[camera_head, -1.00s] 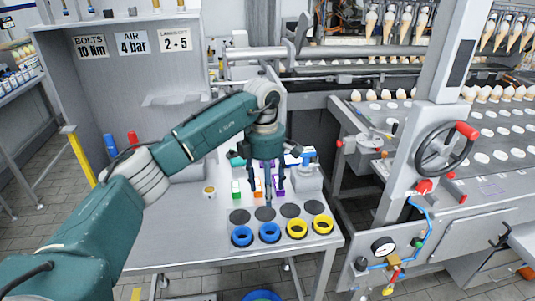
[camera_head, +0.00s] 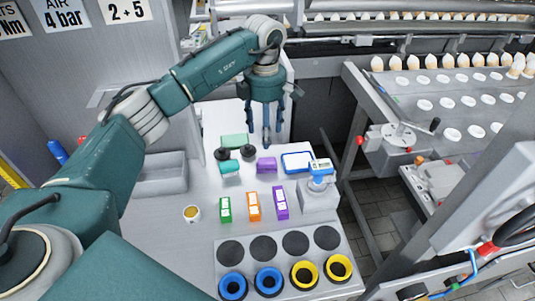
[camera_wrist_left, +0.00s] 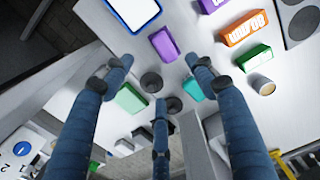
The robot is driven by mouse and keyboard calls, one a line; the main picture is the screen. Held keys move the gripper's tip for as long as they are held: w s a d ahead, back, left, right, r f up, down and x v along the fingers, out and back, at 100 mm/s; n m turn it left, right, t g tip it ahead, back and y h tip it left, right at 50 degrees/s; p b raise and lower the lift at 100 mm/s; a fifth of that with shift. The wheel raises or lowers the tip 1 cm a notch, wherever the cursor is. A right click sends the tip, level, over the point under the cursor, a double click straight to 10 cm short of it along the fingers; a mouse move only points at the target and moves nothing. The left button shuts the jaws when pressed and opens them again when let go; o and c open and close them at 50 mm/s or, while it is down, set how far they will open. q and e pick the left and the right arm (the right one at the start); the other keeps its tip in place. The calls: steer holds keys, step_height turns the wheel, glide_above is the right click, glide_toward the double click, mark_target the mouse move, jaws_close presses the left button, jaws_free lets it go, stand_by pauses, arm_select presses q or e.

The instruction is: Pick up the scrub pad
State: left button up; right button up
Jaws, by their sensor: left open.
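A flat green block (camera_head: 235,141), which looks like the scrub pad, lies at the back of the grey table; it also shows in the left wrist view (camera_wrist_left: 129,98). A teal piece (camera_head: 229,167) lies in front of it, and a purple block (camera_head: 266,165) lies to its right. My left gripper (camera_head: 266,138) is open and empty, its fingers pointing down above the back of the table, right of the green block. My right gripper is not in view.
Green (camera_head: 225,209), orange (camera_head: 254,206) and purple (camera_head: 281,202) boxes stand mid-table. A small cup (camera_head: 192,214) is left of them. A blue-edged tray (camera_head: 297,162) and a grey device (camera_head: 319,194) are at right. Blue and yellow rings line the front.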

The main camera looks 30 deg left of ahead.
mark_target(267, 157)
arm_select(q)
steer(key=f, duration=0.2)
steer(key=f+p, duration=0.1)
steer(key=shift+s+d+f, duration=0.1)
steer(key=shift+s+f, duration=0.25)
steer(key=shift+f, duration=0.35)
steer(key=shift+w+f, duration=0.1)
steer(key=shift+f, duration=0.15)
steer(key=f+p, duration=0.1)
steer(key=f, duration=0.1)
steer(key=f+p, duration=0.2)
steer(key=shift+d+f, duration=0.2)
steer(key=shift+f, duration=0.05)
steer(key=shift+w+f, duration=0.1)
steer(key=shift+f, duration=0.05)
steer(key=c, duration=1.2)
steer(key=shift+c, duration=0.3)
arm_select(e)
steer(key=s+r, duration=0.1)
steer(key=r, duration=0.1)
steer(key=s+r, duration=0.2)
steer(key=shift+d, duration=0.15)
